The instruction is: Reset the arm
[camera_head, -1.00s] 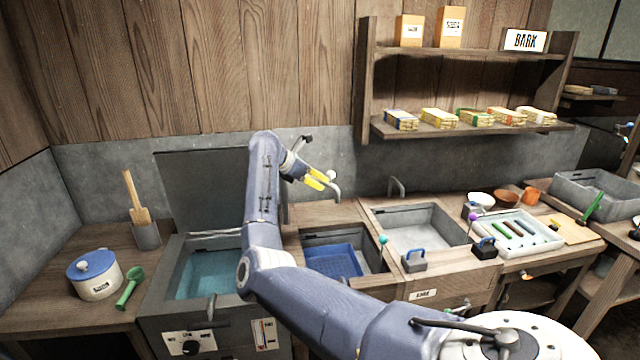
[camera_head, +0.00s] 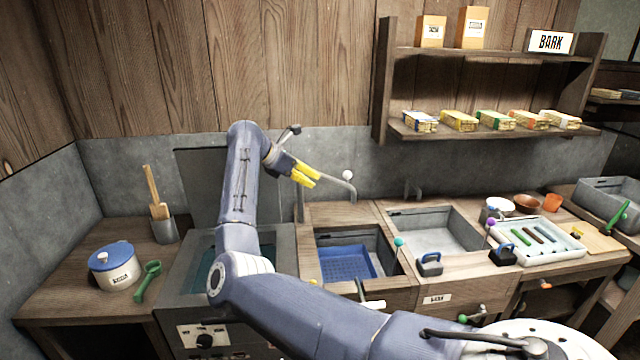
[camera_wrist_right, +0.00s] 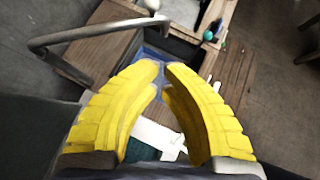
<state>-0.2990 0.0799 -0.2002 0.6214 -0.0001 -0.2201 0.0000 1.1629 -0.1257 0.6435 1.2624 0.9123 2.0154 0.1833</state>
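My right arm stretches across the head view, and its right gripper (camera_head: 316,179) with yellow fingers hangs in the air beside the curved metal tap, above the sinks. In the right wrist view the yellow fingers (camera_wrist_right: 163,66) bow inward, with a narrow gap between the tips. Nothing shows between them. I cannot tell whether that counts as open or shut. My left gripper is in neither view.
Below are the teal-filled vat (camera_head: 206,262), a blue basket (camera_head: 347,263) in a basin and a grey sink (camera_head: 433,232). The tap (camera_head: 346,187) is close to the gripper. A lidded pot (camera_head: 113,270) stands left; the shelf (camera_head: 480,128) is at upper right.

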